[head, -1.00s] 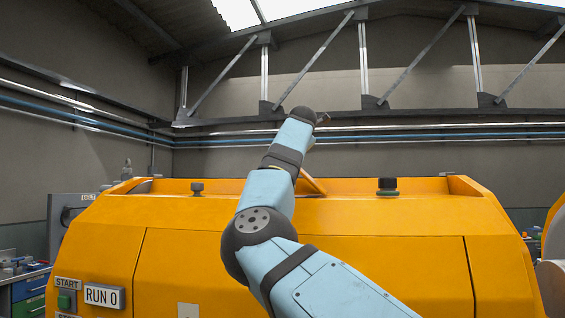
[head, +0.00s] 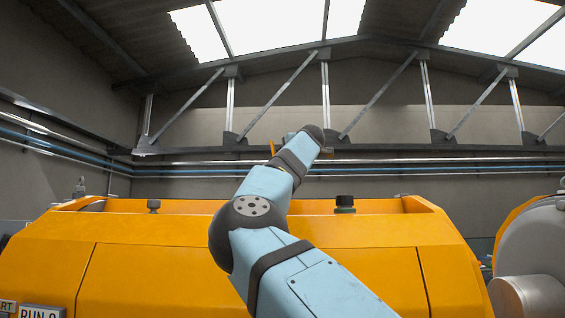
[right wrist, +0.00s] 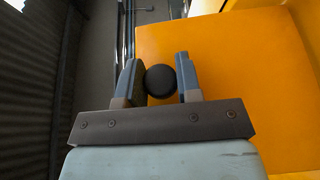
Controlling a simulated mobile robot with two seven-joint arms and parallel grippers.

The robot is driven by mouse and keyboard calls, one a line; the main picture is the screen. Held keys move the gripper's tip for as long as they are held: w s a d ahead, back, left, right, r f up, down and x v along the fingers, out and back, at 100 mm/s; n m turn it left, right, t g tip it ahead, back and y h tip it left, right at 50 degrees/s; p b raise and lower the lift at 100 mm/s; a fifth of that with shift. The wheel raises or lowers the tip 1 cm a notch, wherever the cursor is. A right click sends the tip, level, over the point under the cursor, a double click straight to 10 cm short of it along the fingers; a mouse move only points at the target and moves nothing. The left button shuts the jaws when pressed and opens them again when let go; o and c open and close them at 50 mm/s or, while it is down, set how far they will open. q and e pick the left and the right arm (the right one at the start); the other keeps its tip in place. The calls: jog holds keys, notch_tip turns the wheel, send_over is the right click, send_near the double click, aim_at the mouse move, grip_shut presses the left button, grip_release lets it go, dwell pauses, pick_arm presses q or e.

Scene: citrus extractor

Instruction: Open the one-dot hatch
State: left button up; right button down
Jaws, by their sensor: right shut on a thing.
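My right gripper (right wrist: 159,68) shows in the right wrist view with its two fingers closed on a round black knob (right wrist: 161,81). A broad flat orange panel (right wrist: 225,75) lies behind the knob and to its right. In the head view my right arm reaches up over the orange machine (head: 150,270), and its gripper is hidden behind the wrist. A small orange sliver (head: 272,147) shows just left of that wrist, above the machine's top; it may be an edge of a raised hatch. I see no dot marks on any hatch. My left gripper is out of view.
A dark cap (head: 344,203) and a smaller knob (head: 153,206) stand on the machine's top. A grey cylindrical part (head: 530,295) stands at the right. Pipes (head: 420,170) run along the back wall; the space above the machine looks free.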

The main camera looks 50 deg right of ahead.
jog(key=shift+s+d, duration=0.1)
dwell(0.3)
jog(key=c, duration=0.8)
grip_release()
jog(key=shift+s+a+b, duration=0.25)
jog(key=shift+s+b, duration=0.1)
jog(key=shift+s, duration=0.05)
jog(key=shift+b+v, duration=1.8)
jog(key=shift+v, duration=4.7)
jog(key=shift+w, duration=0.1)
